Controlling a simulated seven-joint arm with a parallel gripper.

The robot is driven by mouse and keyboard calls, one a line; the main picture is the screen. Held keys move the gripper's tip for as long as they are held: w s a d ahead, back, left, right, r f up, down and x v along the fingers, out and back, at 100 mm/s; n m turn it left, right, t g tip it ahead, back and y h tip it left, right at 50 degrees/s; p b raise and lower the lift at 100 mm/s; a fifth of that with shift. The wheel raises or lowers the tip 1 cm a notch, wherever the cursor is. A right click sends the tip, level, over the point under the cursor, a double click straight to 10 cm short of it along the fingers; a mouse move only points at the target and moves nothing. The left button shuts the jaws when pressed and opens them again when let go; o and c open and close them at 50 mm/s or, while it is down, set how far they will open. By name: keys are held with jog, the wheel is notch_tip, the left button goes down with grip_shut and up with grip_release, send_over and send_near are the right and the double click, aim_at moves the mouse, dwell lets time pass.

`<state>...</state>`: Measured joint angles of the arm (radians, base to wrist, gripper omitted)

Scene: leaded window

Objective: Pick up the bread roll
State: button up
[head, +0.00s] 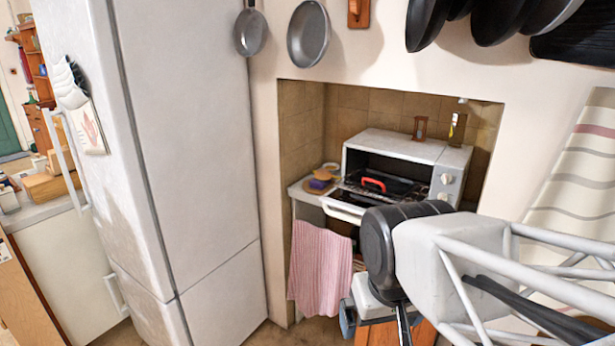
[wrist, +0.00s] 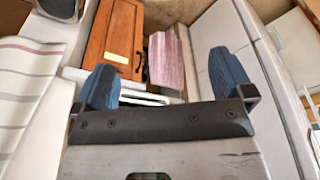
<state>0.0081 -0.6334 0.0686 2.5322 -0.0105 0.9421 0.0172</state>
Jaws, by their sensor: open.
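A small rounded tan-orange item (head: 324,174), which may be the bread roll, sits on the counter left of the toaster oven in the head view. It is too small to tell for sure. A purple item (head: 319,184) lies against it. My gripper (head: 372,312) is low in front of the oven, to the right of and below that item, and partly hidden by my arm. In the wrist view my gripper (wrist: 163,62) has its two blue fingers wide apart with nothing between them. No bread roll shows in the wrist view.
The toaster oven (head: 400,155) stands in a tiled alcove with its door (head: 345,208) down and a red-handled thing (head: 374,184) inside. A pink towel (head: 320,268) hangs below the counter. A tall white fridge (head: 190,140) stands left. Pans hang above.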

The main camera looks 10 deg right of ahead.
aim_at(323, 174)
jog(key=w+a+r+t+y, duration=0.1)
jog(key=w+r+t, duration=0.25)
jog(key=w, duration=1.05)
jog(key=w+a+r+m+t+y, duration=0.15)
jog(key=w+r, duration=0.25)
jog(key=w, duration=1)
jog(key=w+a+r+t, duration=0.2)
jog(key=w+r+t, duration=0.15)
jog(key=w, duration=1.05)
jog(key=w+d+f+m+t+h, duration=0.1)
jog(key=w+d+m+t+h, duration=0.2)
jog(key=w, duration=1.9)
jog(key=shift+w+d+f+m+g+h, duration=1.2)
jog(key=shift+w+f+h, duration=0.4)
jog(key=shift+w+f, duration=1.8)
jog(key=shift+w+d+f+m+g+h, duration=0.95)
jog(key=shift+w+d+f+g+h, duration=0.45)
jog(key=shift+w+f, duration=1.95)
jog(key=shift+w+d+f+m+g+h, duration=1.2)
jog(key=shift+w+f+h, duration=0.95)
jog(key=shift+f, duration=2.15)
jog(key=shift+w+d+y, duration=0.1)
jog(key=shift+w+y, duration=0.25)
jog(key=shift+y, duration=0.05)
